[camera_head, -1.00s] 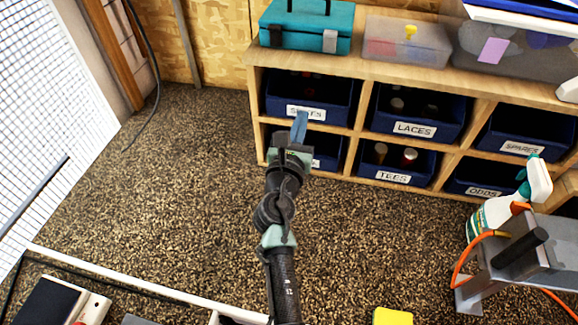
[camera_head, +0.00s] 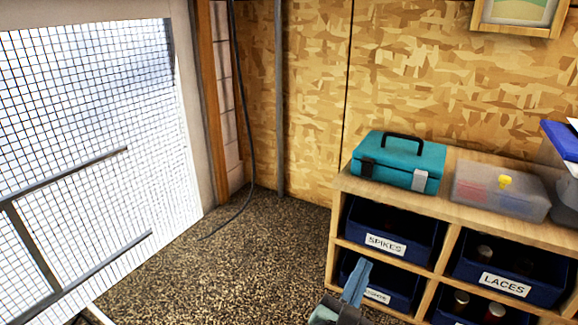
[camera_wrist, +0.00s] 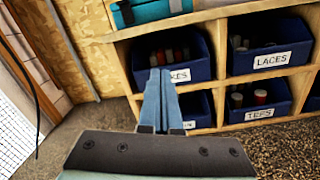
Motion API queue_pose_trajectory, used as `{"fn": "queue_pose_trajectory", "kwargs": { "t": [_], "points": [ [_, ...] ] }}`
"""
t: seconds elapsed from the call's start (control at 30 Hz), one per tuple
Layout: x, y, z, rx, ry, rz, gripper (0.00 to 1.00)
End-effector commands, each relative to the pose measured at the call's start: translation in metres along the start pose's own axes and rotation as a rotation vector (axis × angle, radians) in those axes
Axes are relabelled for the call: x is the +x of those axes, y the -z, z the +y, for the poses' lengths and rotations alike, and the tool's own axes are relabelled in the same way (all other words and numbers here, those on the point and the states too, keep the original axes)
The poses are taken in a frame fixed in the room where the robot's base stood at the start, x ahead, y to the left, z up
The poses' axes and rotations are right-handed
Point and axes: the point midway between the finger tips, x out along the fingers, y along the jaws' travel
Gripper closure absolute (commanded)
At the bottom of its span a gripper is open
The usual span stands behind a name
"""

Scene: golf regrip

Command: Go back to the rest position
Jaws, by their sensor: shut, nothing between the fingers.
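My gripper (camera_head: 356,284) shows at the bottom of the head view, its blue fingers pointing up in front of the lower left cubby of the shelf. In the wrist view the two blue fingers (camera_wrist: 160,98) lie together with nothing between them. They overlap the lower part of the SPIKES bin (camera_wrist: 198,56) in that view. Most of my arm is out of the head view.
A wooden cubby shelf (camera_head: 447,238) holds blue bins, among them SPIKES (camera_head: 408,219) and LACES (camera_head: 535,254). A teal toolbox (camera_head: 402,158) and a clear box (camera_head: 500,188) stand on top. A wire mesh panel (camera_head: 80,150) is at left. The speckled floor (camera_head: 250,250) between is clear.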

Motion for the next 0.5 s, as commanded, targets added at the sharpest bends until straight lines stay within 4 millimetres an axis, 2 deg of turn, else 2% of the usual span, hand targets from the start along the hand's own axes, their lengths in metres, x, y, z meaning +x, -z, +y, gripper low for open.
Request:
{"fn": "queue_pose_trajectory", "kwargs": {
  "t": [0.03, 0.13, 0.27, 0.37, 0.5],
  "points": [
    [0.003, -0.026, 0.015, 0.173, -0.029, -0.029, 1.00],
    [0.003, -0.079, 0.046, 0.587, -0.110, -0.057, 1.00],
    [-0.009, -0.151, 0.085, 1.138, -0.262, -0.043, 1.00],
    [-0.028, -0.206, 0.112, 1.544, -0.404, 0.021, 1.00],
    [-0.070, -0.280, 0.144, 2.067, -0.627, 0.211, 1.00]
  ]
}}
